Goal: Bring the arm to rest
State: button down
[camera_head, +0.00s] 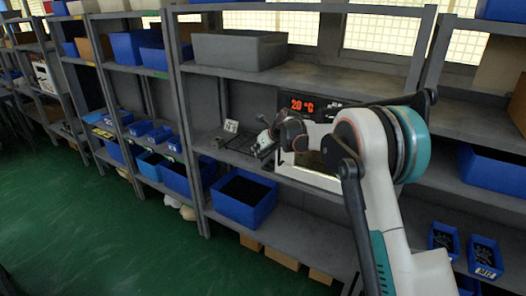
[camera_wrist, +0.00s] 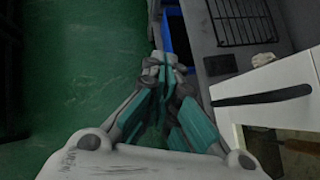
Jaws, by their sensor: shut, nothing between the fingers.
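My arm (camera_head: 372,150) reaches in from the right of the head view, bent at a teal-ringed joint, toward the middle shelf bay. My gripper (camera_wrist: 163,72) shows in the wrist view with its teal-padded fingers drawn together at the tips and nothing between them. In that view it is in front of the shelf's front edge, with green floor to its left. In the head view its end is small and partly hidden by my own arm links. I see no valve block held.
A white-framed box (camera_wrist: 270,95) and a black wire rack (camera_wrist: 238,22) lie on the shelf right of the gripper. A lit temperature display (camera_head: 308,104) stands behind. A blue bin (camera_head: 243,199) sits on the lower shelf. The green floor (camera_head: 100,235) at left is open.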

jog(key=s+d+r+n+h+b, duration=0.1)
jog(key=s+d+r+n, duration=0.35)
jog(key=s, duration=0.35)
jog(key=s+d+r+n+h, duration=0.1)
jog(key=s+d+r+n, duration=0.25)
jog(key=s+r, duration=0.4)
jog(key=s+d+r+n+b, duration=0.1)
jog(key=s+d+r+n, duration=0.3)
jog(key=s, duration=0.6)
jog(key=s+d+f+n+h, duration=0.1)
jog(key=s+n, duration=0.4)
jog(key=s, duration=0.5)
jog(key=s+d+f+n+h+b, duration=0.1)
jog(key=s+d+f+n, duration=0.3)
jog(key=s, duration=0.6)
jog(key=s+d+f+n+h, duration=0.1)
jog(key=s+d+f+n, duration=0.2)
jog(key=s, duration=0.7)
notch_tip(320, 180, down, 2)
jog(key=n, duration=0.4)
jog(key=shift+s+n, duration=0.15)
jog(key=shift+n, duration=0.15)
